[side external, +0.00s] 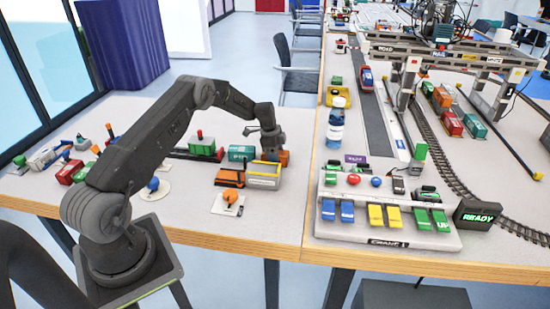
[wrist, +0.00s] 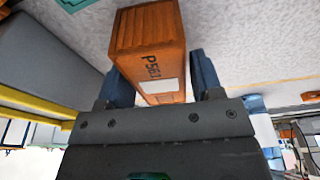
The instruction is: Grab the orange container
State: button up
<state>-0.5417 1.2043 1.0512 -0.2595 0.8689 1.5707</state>
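The orange container (wrist: 152,45), marked P561, fills the middle of the wrist view. In the side view the orange container (side external: 285,158) shows only in part, low down at my gripper (side external: 280,152). In the wrist view the two dark blue fingers of my gripper (wrist: 163,85) stand on either side of the container, close to its long sides. I cannot tell whether both fingers press on it. The container appears at table height, and its underside is hidden.
A yellow and grey open-topped container (side external: 264,175) stands close to the left of my gripper. A teal container (side external: 241,153) and an orange vehicle (side external: 230,178) are farther left. A control panel (side external: 385,210) and gantry cranes (side external: 450,55) occupy the right table.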

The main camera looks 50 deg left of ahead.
jog(key=c, duration=0.6)
jog(key=shift+r, duration=3.8)
jog(key=shift+s, duration=0.1)
